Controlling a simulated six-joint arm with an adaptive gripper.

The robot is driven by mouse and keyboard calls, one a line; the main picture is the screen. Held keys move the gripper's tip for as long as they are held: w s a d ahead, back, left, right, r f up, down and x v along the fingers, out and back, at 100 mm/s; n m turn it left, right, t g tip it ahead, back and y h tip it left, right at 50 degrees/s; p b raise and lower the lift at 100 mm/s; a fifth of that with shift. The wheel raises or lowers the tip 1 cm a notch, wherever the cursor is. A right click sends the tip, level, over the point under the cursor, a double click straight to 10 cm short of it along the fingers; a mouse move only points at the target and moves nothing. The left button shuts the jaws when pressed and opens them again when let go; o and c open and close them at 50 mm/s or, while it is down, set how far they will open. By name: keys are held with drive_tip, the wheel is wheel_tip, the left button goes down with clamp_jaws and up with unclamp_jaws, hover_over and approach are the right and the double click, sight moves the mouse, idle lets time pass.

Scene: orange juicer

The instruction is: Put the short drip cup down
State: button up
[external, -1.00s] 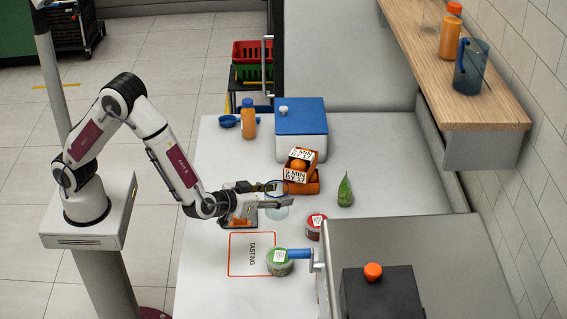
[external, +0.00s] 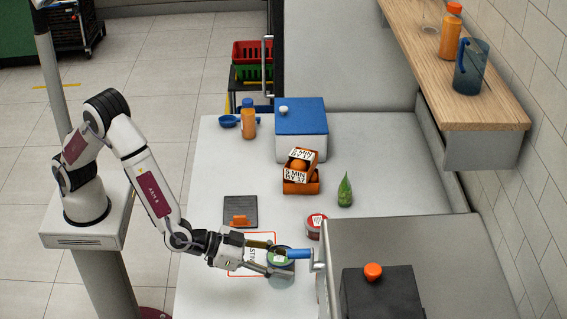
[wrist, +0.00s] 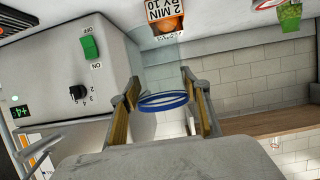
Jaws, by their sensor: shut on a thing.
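The short drip cup is clear with a blue rim. In the wrist view the cup (wrist: 163,101) sits between the two gold-padded fingers of my gripper (wrist: 165,105), which are shut on it. In the external view my gripper (external: 270,258) reaches over the right side of the red-outlined TASTING mat (external: 236,270). I cannot tell how high the cup is above the tub or table.
A dark pad (external: 240,205) with an orange piece lies behind the mat. The table's left-middle is clear.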

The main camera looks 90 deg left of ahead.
drive_tip(key=shift+f, duration=0.15)
drive_tip(key=shift+f, duration=3)
drive_tip(key=shift+f, duration=0.1)
drive_tip(key=shift+f, duration=1.8)
drive_tip(key=shift+f, duration=0.1)
drive_tip(key=o, duration=1.1)
drive_tip(key=shift+s, duration=0.1)
drive_tip(key=v, duration=1.2)
